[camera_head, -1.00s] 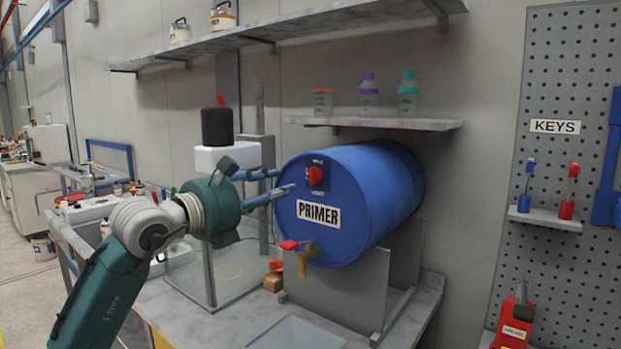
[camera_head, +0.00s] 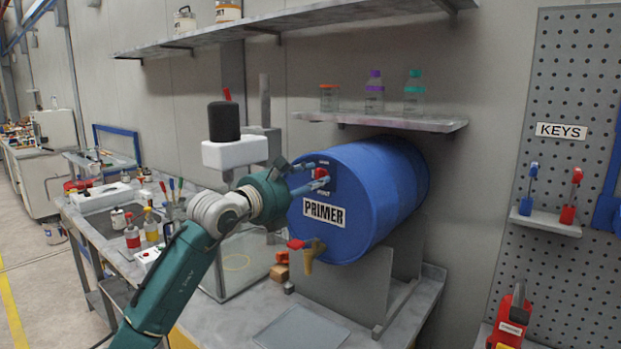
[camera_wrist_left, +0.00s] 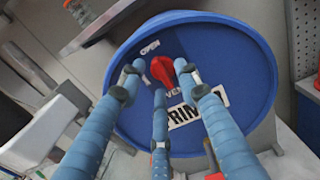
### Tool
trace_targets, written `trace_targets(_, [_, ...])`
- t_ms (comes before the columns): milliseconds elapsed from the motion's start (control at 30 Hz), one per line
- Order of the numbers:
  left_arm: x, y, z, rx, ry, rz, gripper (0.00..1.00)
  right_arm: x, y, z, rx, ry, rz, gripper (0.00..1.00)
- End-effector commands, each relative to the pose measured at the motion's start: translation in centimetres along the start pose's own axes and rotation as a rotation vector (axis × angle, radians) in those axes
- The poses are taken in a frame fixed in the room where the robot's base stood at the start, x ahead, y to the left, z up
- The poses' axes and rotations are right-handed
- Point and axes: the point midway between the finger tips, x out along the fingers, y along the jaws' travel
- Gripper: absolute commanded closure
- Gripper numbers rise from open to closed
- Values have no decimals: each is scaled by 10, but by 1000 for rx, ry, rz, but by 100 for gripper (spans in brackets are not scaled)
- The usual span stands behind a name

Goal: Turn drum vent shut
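The blue drum (camera_head: 390,190) lies on its side in a stand, with a PRIMER label on its front face. Its red vent knob (camera_wrist_left: 170,71) sits near the top of that face, between OPEN lettering and partly hidden lettering below. In the head view the knob (camera_head: 320,173) is partly covered by my fingers. My left gripper (camera_wrist_left: 160,77) has its three blue fingers spread apart around the knob, and I cannot tell whether any finger touches it. It also shows at the drum face in the head view (camera_head: 312,176). My right gripper is out of view.
A brass tap with a red handle (camera_head: 297,244) sticks out low on the drum face. A shelf with several bottles (camera_head: 390,122) hangs above. A glass tank (camera_head: 240,262) stands left of the drum, and a flat tray (camera_head: 300,328) lies in front.

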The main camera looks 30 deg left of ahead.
Motion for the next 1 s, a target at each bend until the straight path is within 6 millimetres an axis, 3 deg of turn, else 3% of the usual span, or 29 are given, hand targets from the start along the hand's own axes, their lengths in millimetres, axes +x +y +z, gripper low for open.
trace_targets(67, [0,0,0,0,0,0,67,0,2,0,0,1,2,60])
trace_targets(233, [0,0,0,-1,0,0,100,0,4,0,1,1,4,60])
trace_targets(667, [0,0,-1,-48,-2,-1,100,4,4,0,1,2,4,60])
trace_targets(1000, [0,0,-2,-285,-3,-2,100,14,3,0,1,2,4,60])
